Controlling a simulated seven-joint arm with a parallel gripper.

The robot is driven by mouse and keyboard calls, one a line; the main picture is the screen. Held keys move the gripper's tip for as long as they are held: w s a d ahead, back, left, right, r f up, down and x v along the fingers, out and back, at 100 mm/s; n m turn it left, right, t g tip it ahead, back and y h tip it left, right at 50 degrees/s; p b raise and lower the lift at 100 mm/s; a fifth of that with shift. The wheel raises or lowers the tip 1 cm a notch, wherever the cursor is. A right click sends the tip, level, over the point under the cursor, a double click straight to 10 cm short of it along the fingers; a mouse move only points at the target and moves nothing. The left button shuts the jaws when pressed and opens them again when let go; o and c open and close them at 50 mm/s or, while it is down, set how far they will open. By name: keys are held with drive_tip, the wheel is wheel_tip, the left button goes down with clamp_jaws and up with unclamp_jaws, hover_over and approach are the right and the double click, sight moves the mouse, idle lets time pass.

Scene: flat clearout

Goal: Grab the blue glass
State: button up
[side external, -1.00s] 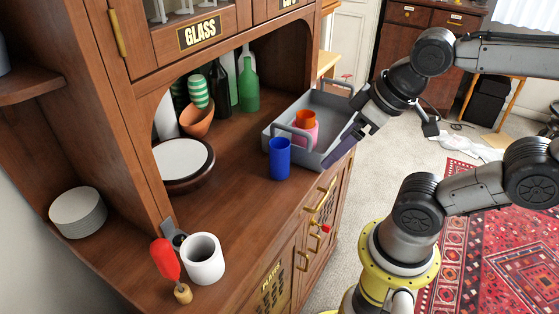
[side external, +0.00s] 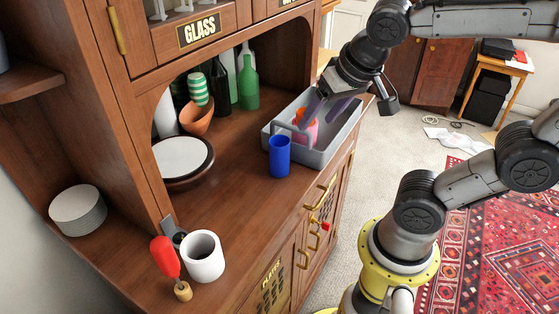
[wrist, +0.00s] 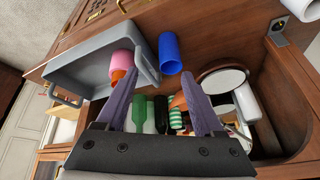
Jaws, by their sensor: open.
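The blue glass (side external: 279,157) stands upright on the wooden counter, just in front of the grey tray, in the side view. In the wrist view the blue glass (wrist: 169,54) is beyond my fingertips, between them and slightly above the line of the tips. My gripper (side external: 328,108) is over the grey tray, with its purple fingers spread and nothing between them. In the wrist view the open fingers of my gripper (wrist: 161,84) point toward the counter, apart from the glass.
The grey tray (side external: 325,153) holds a pink and orange cup (side external: 305,125) right beside the glass. A round white-topped dish (side external: 182,157) and several bottles (side external: 248,80) stand deeper in the cabinet. A white mug (side external: 203,257) is at the near end. Counter left of the glass is clear.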

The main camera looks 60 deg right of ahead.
drive_tip(key=g, duration=0.1)
approach(279, 158)
drive_tip(key=shift+h, duration=0.3)
drive_tip(key=x, duration=0.3)
drive_tip(key=d+x, duration=0.1)
drive_tip(key=x, duration=0.2)
drive_tip(key=shift+w+d, duration=0.15)
drive_tip(key=shift+w, duration=0.05)
drive_tip(key=shift+x, duration=3.15)
clamp_jaws()
